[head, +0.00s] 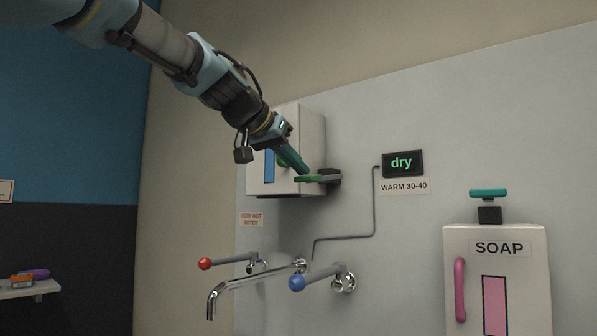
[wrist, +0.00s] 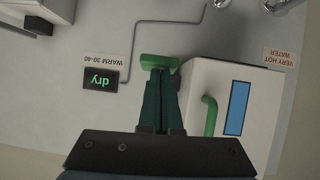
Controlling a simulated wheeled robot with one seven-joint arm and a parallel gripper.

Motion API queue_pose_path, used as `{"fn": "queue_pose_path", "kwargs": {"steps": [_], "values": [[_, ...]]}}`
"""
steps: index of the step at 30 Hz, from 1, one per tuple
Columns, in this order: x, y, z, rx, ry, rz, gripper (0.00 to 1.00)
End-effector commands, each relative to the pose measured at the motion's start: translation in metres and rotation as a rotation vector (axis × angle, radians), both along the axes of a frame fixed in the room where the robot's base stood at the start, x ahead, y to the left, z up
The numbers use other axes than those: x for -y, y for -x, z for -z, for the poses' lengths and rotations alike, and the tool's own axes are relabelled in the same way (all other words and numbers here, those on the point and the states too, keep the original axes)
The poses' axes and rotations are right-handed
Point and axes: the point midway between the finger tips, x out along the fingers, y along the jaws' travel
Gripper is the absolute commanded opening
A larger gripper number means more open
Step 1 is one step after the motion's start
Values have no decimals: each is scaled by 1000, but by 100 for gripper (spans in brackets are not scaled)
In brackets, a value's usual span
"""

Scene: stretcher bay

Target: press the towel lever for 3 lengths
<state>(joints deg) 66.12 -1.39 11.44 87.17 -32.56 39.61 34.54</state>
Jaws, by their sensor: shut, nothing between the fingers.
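The white towel dispenser (head: 311,141) hangs on the wall, with a blue window on its front. Its green lever (head: 313,179) sticks out at the dispenser's lower right side. My gripper (head: 305,171) is shut and empty, and its tips are at the lever, seemingly on it or just above it. In the wrist view the shut fingers (wrist: 160,75) reach to the green lever paddle (wrist: 160,61), beside the dispenser (wrist: 205,80). I cannot tell whether the tips touch the paddle or how far it is pushed. No towel shows below the dispenser.
Below are a tap spout (head: 240,282), a red-knobbed handle (head: 205,263) and a blue-knobbed handle (head: 298,283). A display (head: 403,163) reads "dry", above a "WARM 30-40" label. A soap dispenser (head: 530,270) stands at right. A small shelf (head: 28,290) is at far left.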

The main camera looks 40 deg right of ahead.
Motion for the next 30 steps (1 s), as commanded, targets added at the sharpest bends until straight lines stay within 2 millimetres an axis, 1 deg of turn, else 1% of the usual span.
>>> {"fn": "queue_pose_path", "kwargs": {"steps": [1, 24, 30], "values": [[0, 0, 11, 4, 12, 0, 0], [3, -1, 46, 52, 198, 0, 0], [4, -1, 50, 61, 235, 0, 0]]}}
